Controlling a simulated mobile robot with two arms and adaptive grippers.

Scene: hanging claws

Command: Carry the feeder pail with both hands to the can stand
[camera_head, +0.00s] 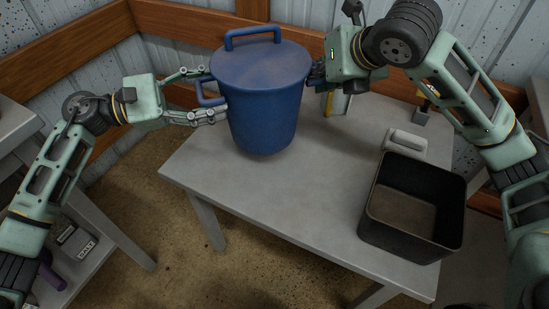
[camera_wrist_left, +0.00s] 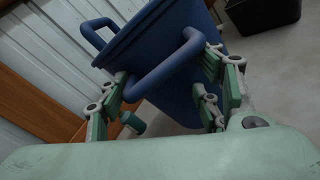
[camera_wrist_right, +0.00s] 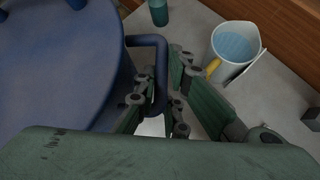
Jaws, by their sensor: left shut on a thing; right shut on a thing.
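The feeder pail (camera_head: 262,105) is a blue lidded bucket with a handle on top and one on each side. It is upright over the left back part of a grey table; whether its base touches the top I cannot tell. My left gripper (camera_head: 214,100) is shut on its left side handle (camera_wrist_left: 165,72). My right gripper (camera_head: 318,74) is shut on its right side handle (camera_wrist_right: 160,75), mostly hidden by the wrist in the head view. The pail also shows in the left wrist view (camera_wrist_left: 185,100) and right wrist view (camera_wrist_right: 60,60). I cannot tell which surface is the can stand.
The grey table (camera_head: 310,180) holds a black open bin (camera_head: 412,210) at the right and a light grey block (camera_head: 406,142) behind it. A white container (camera_wrist_right: 235,48) and a teal cup (camera_wrist_right: 158,12) stand beyond the right gripper. Wooden rails and walls close off the back.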

